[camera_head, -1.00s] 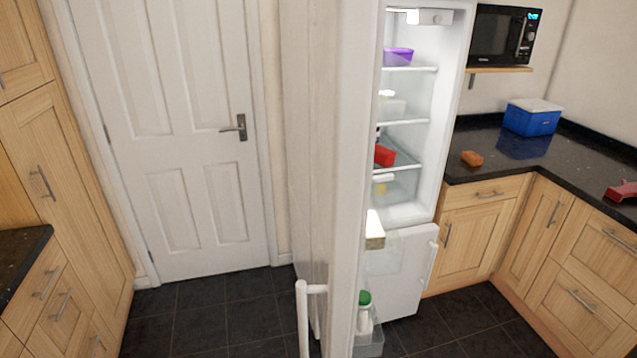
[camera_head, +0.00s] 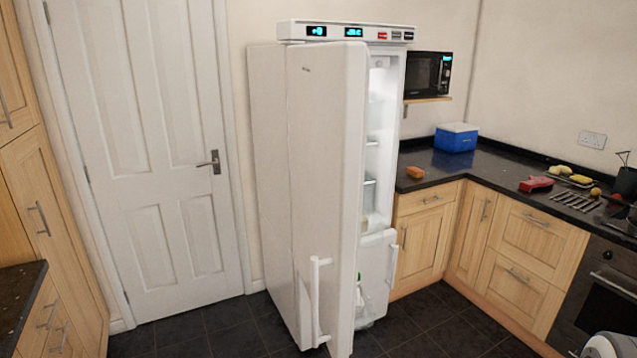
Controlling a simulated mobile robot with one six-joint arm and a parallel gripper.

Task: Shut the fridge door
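The white fridge door (camera_head: 328,170) stands open, swung out toward me, its outer face turned to the left and front. Its white vertical handle (camera_head: 316,300) is low on that face. Through the gap to the right of the door I see part of the lit fridge interior (camera_head: 378,150) and its shelves. A white lower freezer door (camera_head: 378,265) shows below. A bottle with a green top is partly hidden in the door's lower shelf. My gripper is not clearly visible; only a pale rounded part, perhaps mine, shows at the bottom right edge.
A black counter (camera_head: 490,178) with wooden cupboards runs to the right, holding a blue cool box (camera_head: 456,137), an orange sponge-like item (camera_head: 415,172) and a red object (camera_head: 536,184). A microwave (camera_head: 428,74) sits on a wall shelf. Dark floor (camera_head: 210,325) is clear in front of the closed white room door (camera_head: 150,150).

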